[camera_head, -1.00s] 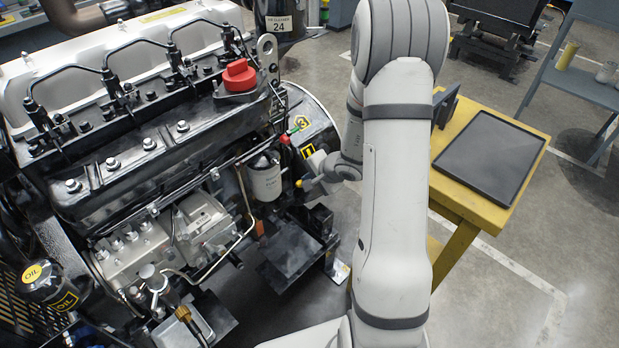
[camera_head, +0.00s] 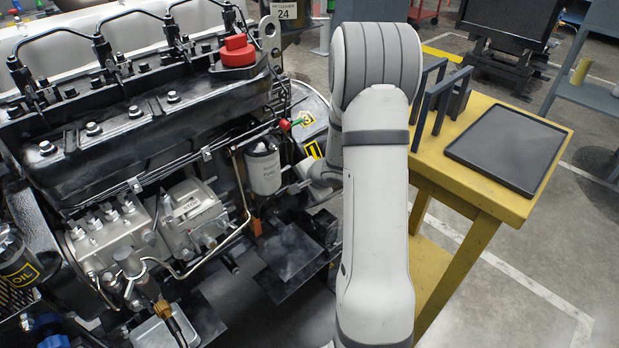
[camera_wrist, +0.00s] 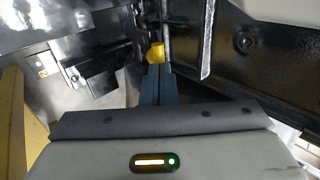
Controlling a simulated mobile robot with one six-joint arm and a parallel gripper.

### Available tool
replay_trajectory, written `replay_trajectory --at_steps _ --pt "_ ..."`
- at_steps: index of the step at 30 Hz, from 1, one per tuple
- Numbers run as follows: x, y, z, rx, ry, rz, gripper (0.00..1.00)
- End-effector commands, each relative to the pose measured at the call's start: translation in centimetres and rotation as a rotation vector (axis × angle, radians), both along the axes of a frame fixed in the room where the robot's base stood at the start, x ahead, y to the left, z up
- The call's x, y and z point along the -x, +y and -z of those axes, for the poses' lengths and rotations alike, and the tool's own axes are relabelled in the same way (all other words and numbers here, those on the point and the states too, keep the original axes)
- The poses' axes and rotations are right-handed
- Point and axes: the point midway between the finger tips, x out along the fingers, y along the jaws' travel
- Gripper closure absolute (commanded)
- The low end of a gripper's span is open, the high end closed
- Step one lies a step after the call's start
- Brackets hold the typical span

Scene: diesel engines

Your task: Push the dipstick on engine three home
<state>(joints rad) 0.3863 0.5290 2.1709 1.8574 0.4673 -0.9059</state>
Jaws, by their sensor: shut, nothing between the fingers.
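In the wrist view, a small yellow knob (camera_wrist: 157,52), which looks like the dipstick's handle, shows right at the fingertips. My gripper (camera_wrist: 157,70) is shut with its dark fingers pointing at the knob; nothing is between them. I cannot tell whether they touch it. The dipstick's lower part and its tube are hidden. In the head view my arm and the engine's side hide the fingers.
A red and green fitting (camera_head: 289,124) and a white filter (camera_head: 263,168) are close to my wrist. A yellow table (camera_head: 515,206) with a black tray (camera_head: 508,149) and dark upright frames (camera_head: 431,100) stands right of my arm. A dark engine wall (camera_wrist: 255,45) rises right of the fingers.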

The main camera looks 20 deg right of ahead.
Motion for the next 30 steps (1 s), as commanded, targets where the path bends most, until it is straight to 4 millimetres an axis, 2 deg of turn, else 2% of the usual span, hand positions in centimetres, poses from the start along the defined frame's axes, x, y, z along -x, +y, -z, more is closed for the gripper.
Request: replay_trajectory --at_steps 8,13,19,24,30 --pt "0.0 0.0 0.4 -0.008 0.001 -0.004 1.0" --pt "0.3 -0.3 -0.4 -0.007 -0.002 -0.002 1.0" --pt "2.0 -1.1 -3.6 -0.004 -0.008 -0.001 1.0" --pt "4.6 -2.2 -6.8 -0.002 -0.008 0.003 1.0" --pt "7.0 -3.0 -9.6 -0.002 -0.008 0.003 1.0"
